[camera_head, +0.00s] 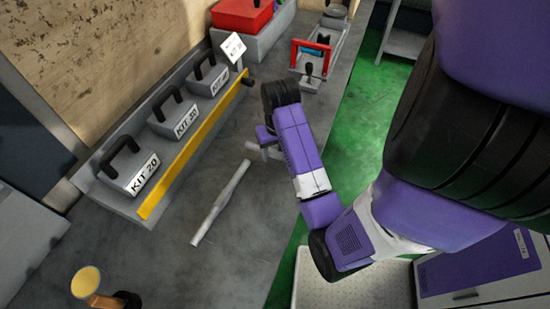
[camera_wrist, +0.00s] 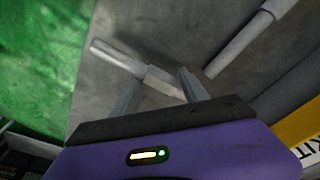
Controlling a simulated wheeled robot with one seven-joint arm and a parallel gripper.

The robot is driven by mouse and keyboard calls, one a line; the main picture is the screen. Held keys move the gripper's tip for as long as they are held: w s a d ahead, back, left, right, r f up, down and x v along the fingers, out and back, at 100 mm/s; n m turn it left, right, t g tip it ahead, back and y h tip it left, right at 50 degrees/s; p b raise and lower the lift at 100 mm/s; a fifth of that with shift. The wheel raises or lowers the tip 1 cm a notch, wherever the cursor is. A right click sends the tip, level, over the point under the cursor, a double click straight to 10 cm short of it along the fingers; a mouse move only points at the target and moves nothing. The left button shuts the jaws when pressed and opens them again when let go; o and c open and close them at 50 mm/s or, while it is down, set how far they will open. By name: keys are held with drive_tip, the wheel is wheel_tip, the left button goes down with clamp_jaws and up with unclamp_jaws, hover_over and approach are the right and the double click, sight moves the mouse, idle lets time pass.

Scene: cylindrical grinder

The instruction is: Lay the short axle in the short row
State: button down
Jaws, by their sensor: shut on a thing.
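My gripper (camera_head: 264,140) is low over the grey bench in the head view, and its tips are largely hidden by my wrist. In the wrist view my gripper (camera_wrist: 158,82) is shut on a grey stepped axle (camera_wrist: 128,63), with the axle lying across between the fingers. Its narrower end sticks out to the upper left. A bit of this axle (camera_head: 274,153) shows beside my gripper in the head view. A longer stepped axle (camera_head: 222,203) lies apart on the bench to the lower left, and also shows in the wrist view (camera_wrist: 250,38). I cannot make out the short row.
A grey rack with a yellow front rail (camera_head: 193,144) holds handled kit blocks (camera_head: 130,167) along the wall. A red bin (camera_head: 242,14) and a red-framed fixture (camera_head: 311,58) stand at the back. A yellow-topped item (camera_head: 86,282) is at front left.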

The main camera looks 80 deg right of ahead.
sight(276, 153)
drive_tip(key=shift+f+b, duration=1.65)
drive_tip(key=shift+f, duration=0.1)
drive_tip(key=c, duration=0.6)
unclamp_jaws()
